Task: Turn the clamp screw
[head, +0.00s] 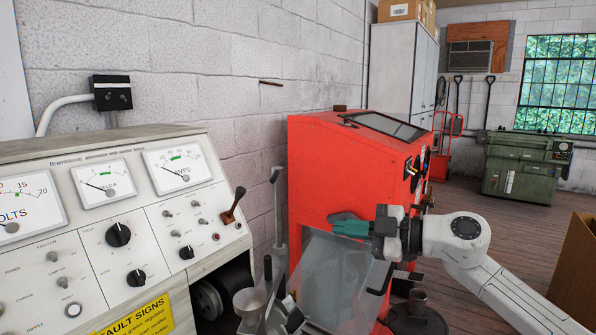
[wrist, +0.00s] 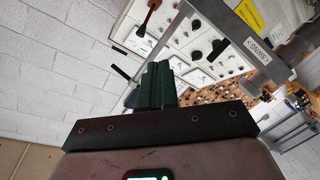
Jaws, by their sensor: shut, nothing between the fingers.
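My gripper (head: 337,224) has its green fingers shut and empty, pointing left in front of the red cabinet. In the wrist view the shut fingers (wrist: 158,66) point up toward the tester panel. An upright grey rod (head: 279,212) with a small handle on top stands to the left of the gripper, apart from it in the head view; it may be the clamp screw, but I cannot tell for sure. Below it are a clear shield (head: 338,275) and a black-handled fixture (head: 268,267), partly cut off by the frame's bottom.
The tester bench (head: 190,225) with meters, knobs and a brown-handled lever (head: 234,206) fills the left. The red cabinet (head: 325,170) stands behind my gripper. A labelled metal bar (wrist: 258,50) crosses the wrist view. A cardboard box (head: 575,265) stands at right; open floor lies before it.

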